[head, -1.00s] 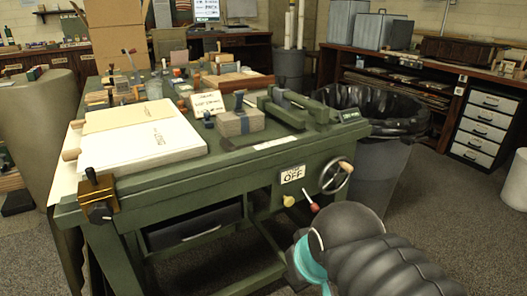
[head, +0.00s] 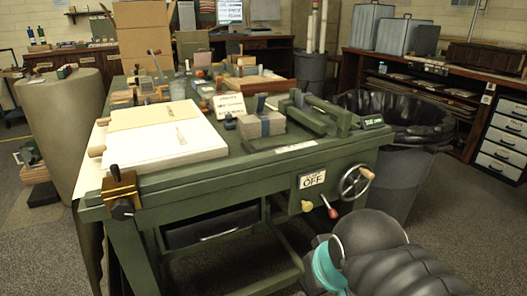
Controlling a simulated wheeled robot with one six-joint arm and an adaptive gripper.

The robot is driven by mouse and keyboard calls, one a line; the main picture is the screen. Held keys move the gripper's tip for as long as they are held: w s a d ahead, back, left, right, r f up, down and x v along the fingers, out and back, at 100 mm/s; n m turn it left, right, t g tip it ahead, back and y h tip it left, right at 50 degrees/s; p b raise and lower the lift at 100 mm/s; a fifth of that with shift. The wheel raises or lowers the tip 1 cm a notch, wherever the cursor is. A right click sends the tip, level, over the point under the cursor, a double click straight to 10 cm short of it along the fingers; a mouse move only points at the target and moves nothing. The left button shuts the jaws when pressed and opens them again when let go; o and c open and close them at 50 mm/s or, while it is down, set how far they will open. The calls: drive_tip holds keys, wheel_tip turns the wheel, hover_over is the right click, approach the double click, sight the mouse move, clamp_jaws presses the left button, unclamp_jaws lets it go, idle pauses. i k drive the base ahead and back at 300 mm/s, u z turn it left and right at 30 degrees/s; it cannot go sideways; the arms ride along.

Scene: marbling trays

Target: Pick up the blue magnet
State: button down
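A small blue object (head: 229,121) stands on the green bench (head: 235,176), just left of a strapped grey block stack (head: 262,124). It may be the blue magnet, but it is too small to be sure. The stack has a blue band around it and a dark blue upright piece on top. My arm shows at the lower right, in front of the bench, with a teal band on it. My gripper's fingers do not show, so I cannot tell what they hold.
White paper sheets (head: 165,142) cover the bench's left part. A brass clamp (head: 122,190) sits at its front left corner. A handwheel (head: 356,182) and red-tipped lever (head: 333,213) stick out at the front right. A black-lined bin (head: 402,178) stands to the right. Carpet is open at left.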

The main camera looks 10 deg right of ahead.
sight(228, 124)
drive_tip(key=u, duration=2.8)
drive_tip(key=i, duration=2.15)
drive_tip(key=z, duration=3.05)
